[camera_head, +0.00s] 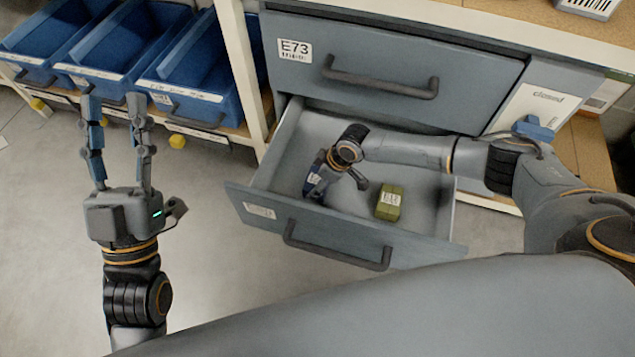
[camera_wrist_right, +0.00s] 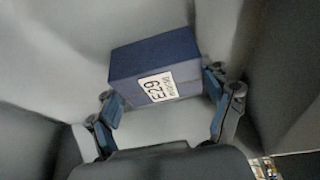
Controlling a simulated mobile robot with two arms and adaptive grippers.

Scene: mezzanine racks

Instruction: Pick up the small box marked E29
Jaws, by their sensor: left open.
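The small box marked E29 (camera_wrist_right: 155,65) is dark blue with a white label. It lies in the open drawer (camera_head: 330,228), near its left side in the head view (camera_head: 312,180). My right gripper (camera_head: 337,178) reaches down into the drawer at the box. In the right wrist view its fingers (camera_wrist_right: 163,95) are spread, one towards each side of the box's near end; firm contact is not visible. Part of the box is hidden by the gripper in the head view. My left gripper (camera_head: 114,102) is open and empty, outside the drawer in front of the blue bins.
A green box (camera_head: 389,203) with a label lies in the drawer right of my right gripper. The closed drawer marked E73 (camera_head: 400,70) sits directly above. Blue bins (camera_head: 190,95) stand on the rack at left. The floor (camera_head: 215,215) left of the drawer is clear.

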